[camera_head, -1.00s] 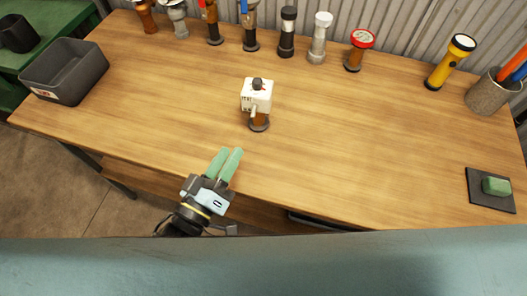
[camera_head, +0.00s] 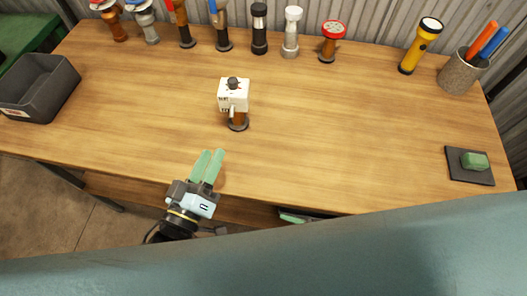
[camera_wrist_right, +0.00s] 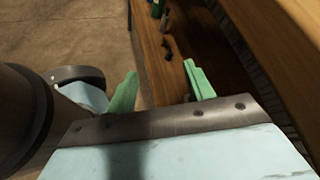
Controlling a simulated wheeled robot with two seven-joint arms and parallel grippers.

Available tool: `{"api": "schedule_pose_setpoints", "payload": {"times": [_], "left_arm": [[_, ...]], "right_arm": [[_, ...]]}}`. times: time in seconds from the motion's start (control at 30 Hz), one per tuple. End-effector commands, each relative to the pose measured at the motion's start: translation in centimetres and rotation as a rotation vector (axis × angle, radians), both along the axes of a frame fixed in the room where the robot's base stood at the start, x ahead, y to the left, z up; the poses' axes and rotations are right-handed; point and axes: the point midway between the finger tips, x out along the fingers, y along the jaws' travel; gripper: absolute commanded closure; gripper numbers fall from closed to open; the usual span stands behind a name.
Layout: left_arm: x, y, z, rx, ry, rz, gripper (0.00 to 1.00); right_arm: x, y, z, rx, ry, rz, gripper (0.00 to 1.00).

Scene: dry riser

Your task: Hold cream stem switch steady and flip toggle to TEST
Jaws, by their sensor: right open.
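The cream stem switch (camera_head: 233,96) stands upright on the wooden table, left of the middle. It has a cream box with a dark knob on top, a pale lever on its front and a brown stem on a dark round base. My left gripper (camera_head: 211,156) is in front of it at the table's front edge, apart from it. Its two green fingers look slightly parted with nothing between them. My right gripper shows in the right wrist view (camera_wrist_right: 160,88), open and empty, beside the table's edge. In the head view a green bit of it (camera_head: 291,217) shows below the front edge.
Several stem fittings line the back of the table (camera_head: 330,130), including a red-topped one (camera_head: 332,30). A yellow torch (camera_head: 421,45) and a pen cup (camera_head: 462,73) stand back right. A grey bin (camera_head: 40,88) is left; a green block (camera_head: 474,161) lies on a dark pad at right.

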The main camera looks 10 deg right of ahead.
Motion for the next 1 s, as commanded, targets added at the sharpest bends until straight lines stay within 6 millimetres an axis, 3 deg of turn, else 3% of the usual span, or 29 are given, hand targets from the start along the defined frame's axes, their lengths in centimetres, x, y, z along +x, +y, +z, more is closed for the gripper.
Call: {"api": "schedule_pose_setpoints", "payload": {"times": [0.03,0.1,0.33,0.4,0.57,0.7,0.8,1.0], "left_arm": [[0.0,0.0,0.0,0.000,0.000,0.000,0.64],[0.0,0.0,0.0,0.000,0.000,0.000,0.64],[0.0,0.0,0.0,0.000,0.000,0.000,0.64],[0.0,0.0,0.0,0.000,0.000,0.000,0.64],[0.0,0.0,0.0,0.000,0.000,0.000,0.64],[0.0,0.0,0.0,0.000,0.000,0.000,0.64],[0.0,0.0,0.0,0.000,0.000,0.000,0.64],[0.0,0.0,0.0,0.000,0.000,0.000,0.64]], "right_arm": [[-1.2,0.8,1.6,0.100,0.101,-0.039,0.47],[-1.6,2.7,4.4,0.258,0.242,-0.091,0.47],[-0.6,8.2,13.6,0.643,0.525,-0.119,0.47],[1.0,9.2,15.7,0.727,0.519,-0.152,0.47],[6.8,8.6,16.2,0.739,0.258,-0.328,0.47],[10.7,6.7,16.6,0.713,0.057,-0.491,0.47],[12.4,5.3,16.7,0.687,-0.044,-0.586,0.47],[14.0,4.1,16.9,0.656,-0.130,-0.666,0.47]]}}
